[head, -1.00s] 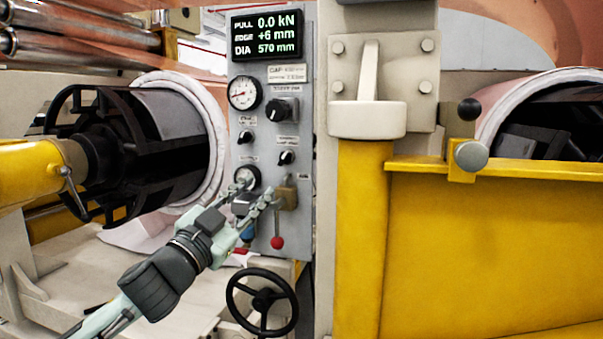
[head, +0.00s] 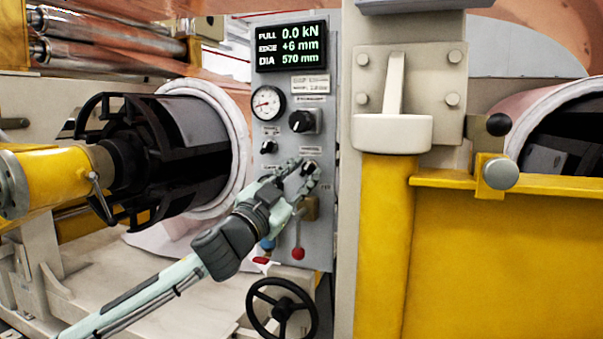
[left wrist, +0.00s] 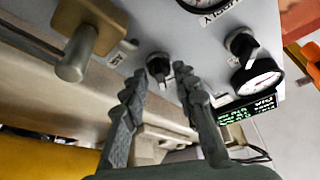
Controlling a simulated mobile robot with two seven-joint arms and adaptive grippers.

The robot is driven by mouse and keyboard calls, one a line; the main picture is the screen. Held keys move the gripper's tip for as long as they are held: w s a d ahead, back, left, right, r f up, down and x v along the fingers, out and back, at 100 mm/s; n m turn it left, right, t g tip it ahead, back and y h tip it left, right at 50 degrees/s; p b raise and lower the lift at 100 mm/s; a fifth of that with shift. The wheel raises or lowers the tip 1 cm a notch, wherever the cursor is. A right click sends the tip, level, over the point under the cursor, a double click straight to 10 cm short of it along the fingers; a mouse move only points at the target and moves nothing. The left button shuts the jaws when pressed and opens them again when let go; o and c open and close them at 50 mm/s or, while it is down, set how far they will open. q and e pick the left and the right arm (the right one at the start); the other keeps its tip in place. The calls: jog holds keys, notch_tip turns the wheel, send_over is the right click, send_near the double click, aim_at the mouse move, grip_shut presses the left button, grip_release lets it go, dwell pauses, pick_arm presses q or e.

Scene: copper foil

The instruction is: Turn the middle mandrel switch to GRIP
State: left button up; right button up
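The grey control panel (head: 322,230) carries two small black switches. The lower right switch (head: 308,166) is partly covered by my left gripper (head: 304,172); it also shows in the left wrist view (left wrist: 158,66), with a pale pointer mark. The left wrist view shows my left gripper (left wrist: 155,102) open, its two fingers apart with this switch seen between their tips. I cannot tell whether they touch it. The other small switch (head: 269,146) is up and left of it. The label text is too small to read. My right gripper is not in view.
A larger black knob (head: 303,121), a gauge (head: 267,102) and a display (head: 290,46) sit higher on the panel. A brass block (left wrist: 92,30), a red-ended lever (head: 298,252) and a black handwheel (head: 282,308) are below. A yellow frame (head: 500,260) stands to the right.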

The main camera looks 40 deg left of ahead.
pick_arm(q)
jog(key=shift+c, duration=0.5)
grip_shut()
